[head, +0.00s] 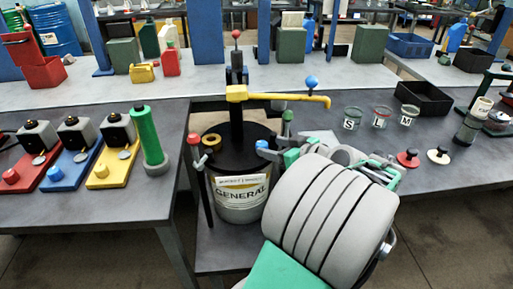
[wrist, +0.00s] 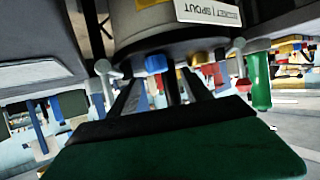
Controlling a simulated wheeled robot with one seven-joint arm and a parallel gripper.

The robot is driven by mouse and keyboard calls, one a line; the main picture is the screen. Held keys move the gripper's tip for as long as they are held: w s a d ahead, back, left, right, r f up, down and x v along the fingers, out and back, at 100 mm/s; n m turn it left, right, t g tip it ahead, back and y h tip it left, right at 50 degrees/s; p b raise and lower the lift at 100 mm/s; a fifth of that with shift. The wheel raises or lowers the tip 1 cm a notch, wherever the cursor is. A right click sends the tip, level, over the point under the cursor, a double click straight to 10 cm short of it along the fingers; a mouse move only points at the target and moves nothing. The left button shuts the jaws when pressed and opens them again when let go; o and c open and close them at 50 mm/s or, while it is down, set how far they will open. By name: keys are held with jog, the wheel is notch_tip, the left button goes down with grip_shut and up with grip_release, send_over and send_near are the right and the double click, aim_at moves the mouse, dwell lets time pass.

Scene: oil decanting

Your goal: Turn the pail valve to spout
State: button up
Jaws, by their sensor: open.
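The pail (head: 240,205), marked GENERAL, stands on a low dark stand at the middle of the head view. It has a black lid and a yellow pump spout (head: 290,97) above. A white plate reading BUCKET | SPOUT (head: 238,181) is on its front; it shows upside down in the wrist view (wrist: 207,10). A blue knob (head: 262,145) is at the lid's right side, probably the valve's handle. My gripper (wrist: 160,82) is open, its dark fingers reaching toward the pail, with a blue knob (wrist: 155,63) near the tips. Contact cannot be told. My arm hides the pail's right side.
Red, blue and yellow stations (head: 72,165) and a green cylinder (head: 148,140) stand on the left table. Cups marked S, L and M (head: 381,117) and a black tray (head: 423,98) are on the right table. A red-topped post (head: 198,160) stands left of the pail.

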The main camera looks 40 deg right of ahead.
aim_at(264, 145)
jog(key=x, duration=0.6)
jog(key=shift+d+f, duration=0.15)
jog(key=shift+d, duration=0.1)
jog(key=shift+w, duration=0.1)
grip_shut()
